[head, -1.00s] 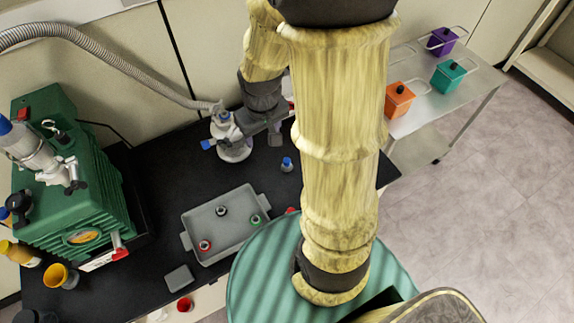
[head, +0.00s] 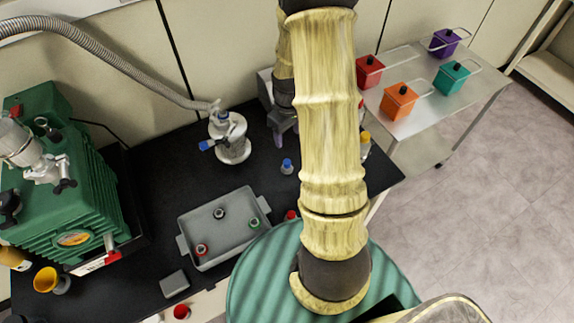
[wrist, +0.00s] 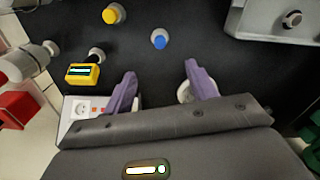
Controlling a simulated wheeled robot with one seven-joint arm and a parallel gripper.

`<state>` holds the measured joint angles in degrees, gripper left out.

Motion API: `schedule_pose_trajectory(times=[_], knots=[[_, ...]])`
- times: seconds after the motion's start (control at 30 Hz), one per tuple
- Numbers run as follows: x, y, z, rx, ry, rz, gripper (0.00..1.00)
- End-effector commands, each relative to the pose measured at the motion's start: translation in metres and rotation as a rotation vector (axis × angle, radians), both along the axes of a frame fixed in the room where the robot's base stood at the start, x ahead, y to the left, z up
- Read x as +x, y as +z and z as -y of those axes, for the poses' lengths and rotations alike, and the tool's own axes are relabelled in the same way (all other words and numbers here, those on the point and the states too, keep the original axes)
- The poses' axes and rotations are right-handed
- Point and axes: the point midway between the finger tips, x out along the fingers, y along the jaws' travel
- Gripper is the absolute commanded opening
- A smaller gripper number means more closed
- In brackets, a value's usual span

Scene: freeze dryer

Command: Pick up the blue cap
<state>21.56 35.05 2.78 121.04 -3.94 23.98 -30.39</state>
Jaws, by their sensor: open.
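The blue cap (head: 287,162) sits on a small clear vessel standing upright on the black bench, behind the grey tray. It also shows in the wrist view (wrist: 159,42), beyond and roughly between my fingertips. My gripper (wrist: 161,70) is open, with its two purple fingers apart and nothing between them. The blue cap is not touched by either finger. In the head view one purple finger (head: 280,132) shows just behind the blue cap; the rest of the gripper is mostly hidden by my arm.
A glass vessel with a blue knob (head: 231,145) stands left of my gripper, joined to a hose. The grey tray (head: 237,252) holds several small capped vessels. A yellow cap (wrist: 110,15) and a yellow device (wrist: 82,74) lie left in the wrist view. Bare bench surrounds the blue cap.

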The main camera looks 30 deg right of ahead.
Motion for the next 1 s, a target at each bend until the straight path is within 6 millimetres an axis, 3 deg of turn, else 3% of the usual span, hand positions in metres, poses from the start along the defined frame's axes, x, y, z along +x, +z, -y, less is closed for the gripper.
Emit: schedule_pose_trajectory(times=[0.7, 1.0], knots=[[-0.001, -0.093, -0.001, 0.001, 0.001, -0.004, 0.57], [0.0, -0.115, -0.001, 0.0, 0.001, 0.0, 0.57]])
